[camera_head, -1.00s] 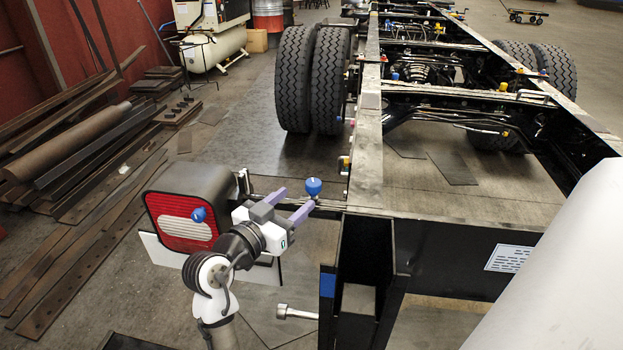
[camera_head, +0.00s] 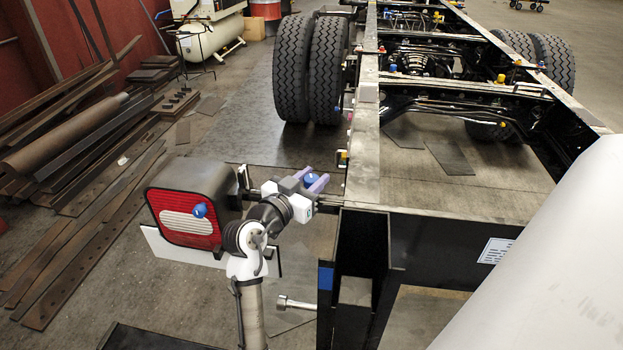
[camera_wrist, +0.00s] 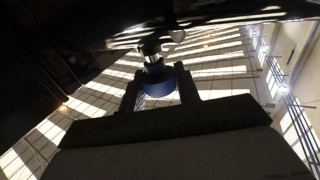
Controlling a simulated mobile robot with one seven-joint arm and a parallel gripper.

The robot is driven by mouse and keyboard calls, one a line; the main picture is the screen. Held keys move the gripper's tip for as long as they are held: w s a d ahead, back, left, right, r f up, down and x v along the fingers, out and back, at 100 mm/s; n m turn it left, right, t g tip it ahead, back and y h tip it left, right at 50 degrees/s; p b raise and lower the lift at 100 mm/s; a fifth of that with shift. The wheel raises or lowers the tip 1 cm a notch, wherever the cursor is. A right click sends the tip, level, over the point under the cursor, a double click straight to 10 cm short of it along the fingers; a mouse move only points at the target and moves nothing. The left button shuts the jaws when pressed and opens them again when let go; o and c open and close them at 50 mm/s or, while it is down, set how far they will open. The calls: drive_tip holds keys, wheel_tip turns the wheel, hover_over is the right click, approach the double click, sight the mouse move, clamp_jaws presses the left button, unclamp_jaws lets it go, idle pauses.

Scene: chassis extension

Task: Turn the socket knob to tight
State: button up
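A round blue knob (camera_head: 312,181) is beside the dark bar at the chassis's rear left corner. My gripper (camera_head: 318,173) has its two purple fingers on either side of this knob. In the wrist view, the knob (camera_wrist: 159,88) sits between the dark fingers of my gripper (camera_wrist: 160,80), with narrow gaps seeming to show at its sides. A second blue knob (camera_head: 200,210) is on the red and white tail light (camera_head: 185,217), left of my gripper. No label shows which knob is the socket knob, and no tight mark is readable.
The black chassis frame (camera_head: 440,243) lies right of my gripper, with a metal socket-like end (camera_head: 283,302) sticking out below. Tyres (camera_head: 310,70) stand behind it. Long metal bars (camera_head: 70,170) lie on the floor at left. Floor between bars and tyres is mostly clear.

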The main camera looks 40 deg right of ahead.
drive_tip(key=c, duration=0.4)
drive_tip(key=shift+f+m+g+b, duration=0.2)
drive_tip(key=shift+m+g+b, duration=0.3)
drive_tip(key=shift+b, duration=0.5)
drive_tip(key=shift+c, duration=0.2)
drive_tip(key=shift+r+m+g+b, duration=0.2)
drive_tip(key=shift+m+g+b, duration=0.1)
drive_tip(key=shift+g+b, duration=0.3)
drive_tip(key=o, duration=1)
drive_tip(key=shift+c, duration=0.2)
drive_tip(key=s+a+b, duration=0.1)
drive_tip(key=a+b, duration=0.2)
drive_tip(key=a, duration=1)
drive_tip(key=shift+s+a, duration=0.35)
drive_tip(key=shift+a, duration=0.05)
